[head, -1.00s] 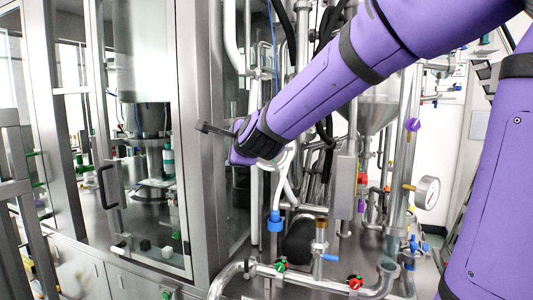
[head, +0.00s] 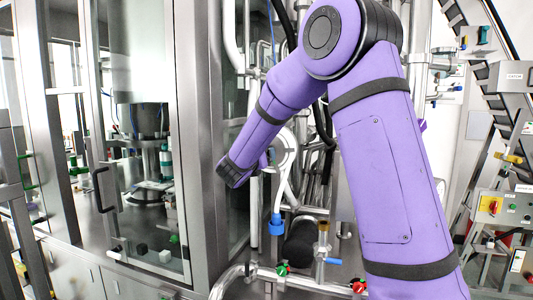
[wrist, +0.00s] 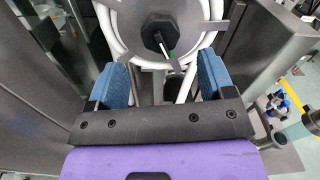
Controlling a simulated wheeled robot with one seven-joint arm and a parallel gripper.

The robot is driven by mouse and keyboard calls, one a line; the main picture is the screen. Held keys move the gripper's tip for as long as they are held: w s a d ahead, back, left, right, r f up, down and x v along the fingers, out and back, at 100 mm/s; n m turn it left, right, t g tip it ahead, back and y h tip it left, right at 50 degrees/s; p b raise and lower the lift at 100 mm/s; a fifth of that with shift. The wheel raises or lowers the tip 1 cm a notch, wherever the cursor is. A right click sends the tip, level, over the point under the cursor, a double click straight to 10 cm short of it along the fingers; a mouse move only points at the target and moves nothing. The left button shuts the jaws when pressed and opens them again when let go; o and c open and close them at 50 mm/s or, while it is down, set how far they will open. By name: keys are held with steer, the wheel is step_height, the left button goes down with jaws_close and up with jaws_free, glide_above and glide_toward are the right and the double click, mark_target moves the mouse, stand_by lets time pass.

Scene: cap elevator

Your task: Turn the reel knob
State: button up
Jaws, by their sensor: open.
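In the wrist view a dark, faceted reel knob (wrist: 158,36) sits at the centre of a white ring-shaped reel (wrist: 124,48). A small green part shows just below the knob. My gripper (wrist: 164,76) is open, with its two blue fingers apart and nothing between them. The knob appears beyond the fingertips, roughly centred between them, with no visible contact. In the head view part of the white reel (head: 287,150) shows just right of my arm's wrist end; the fingers and knob cannot be made out there.
A steel cabinet (head: 200,130) with a glass door and black handle (head: 103,190) stands on the left. Pipes with a green valve (head: 283,269) and a red valve (head: 358,286) run low in front. A control box (head: 500,208) is at the far right.

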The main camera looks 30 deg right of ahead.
steer(key=x, duration=0.6)
steer(key=shift+w+d, duration=0.15)
steer(key=shift+d, duration=0.05)
steer(key=c, duration=0.9)
